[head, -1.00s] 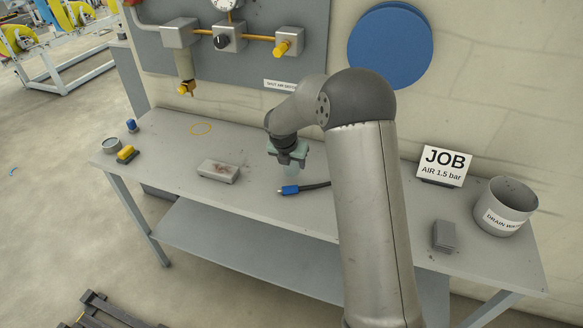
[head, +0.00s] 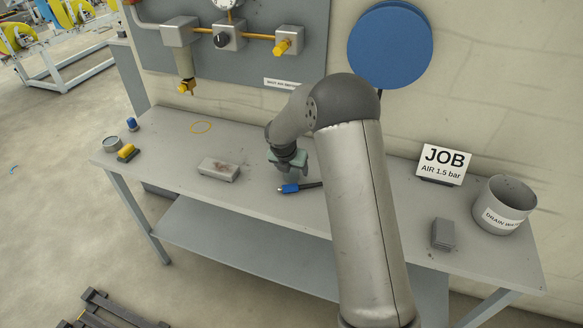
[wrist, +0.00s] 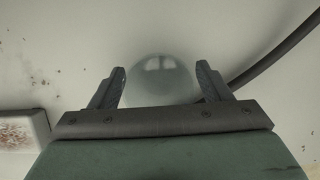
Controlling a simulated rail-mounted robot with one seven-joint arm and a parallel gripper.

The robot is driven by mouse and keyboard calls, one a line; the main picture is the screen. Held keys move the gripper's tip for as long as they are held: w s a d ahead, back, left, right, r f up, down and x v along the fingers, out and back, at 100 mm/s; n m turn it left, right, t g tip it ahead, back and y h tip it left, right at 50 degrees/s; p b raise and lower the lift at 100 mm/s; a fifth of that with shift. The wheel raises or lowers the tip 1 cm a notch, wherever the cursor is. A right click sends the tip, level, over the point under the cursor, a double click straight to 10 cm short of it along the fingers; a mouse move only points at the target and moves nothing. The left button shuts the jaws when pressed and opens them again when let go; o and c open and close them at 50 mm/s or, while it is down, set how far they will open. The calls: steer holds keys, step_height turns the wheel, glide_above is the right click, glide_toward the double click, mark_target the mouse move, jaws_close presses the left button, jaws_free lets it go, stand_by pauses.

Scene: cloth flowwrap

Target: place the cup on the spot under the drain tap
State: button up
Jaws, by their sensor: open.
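A clear, round cup (wrist: 160,72) shows in the wrist view between and just beyond the two fingertips. In the head view it is mostly hidden under my gripper. My gripper (wrist: 160,82) is open, one finger on each side of the cup, with gaps visible. In the head view my gripper (head: 291,167) is low over the middle of the bench. The yellow drain tap (head: 186,87) hangs above and slightly left of the ring in the picture.
A blue-ended hose (head: 290,188) lies close by my gripper. A drain water bucket (head: 505,207) and JOB sign (head: 444,163) stand right. The bench around the ring is clear.

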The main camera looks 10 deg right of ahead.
steer(key=v, duration=1.2)
steer(key=s+d+r+m+g, duration=0.1)
steer(key=s+r+m, duration=0.1)
steer(key=s+m, duration=0.8)
steer(key=s+d+r+m+g+y, duration=0.1)
steer(key=s+d+r+m, duration=0.1)
steer(key=s+m, duration=0.9)
steer(key=s+r, duration=0.1)
steer(key=s, duration=0.5)
steer(key=shift+s+r+m+g+b, duration=0.2)
steer(key=shift+r+m+g+b, duration=0.1)
steer(key=shift+r+b, duration=0.05)
steer(key=shift+o, duration=0.6)
steer(key=s+f+m+y, duration=0.1)
steer(key=s+m, duration=0.6)
steer(key=s, duration=0.1)
steer(key=shift+s+a+f+g+y, duration=0.2)
steer(key=shift+a+g+y, duration=0.1)
steer(key=shift+a, duration=0.05)
steer(key=shift+s+f+m, duration=0.15)
steer(key=shift+s+m, duration=0.25)
steer(key=shift+m, duration=0.1)
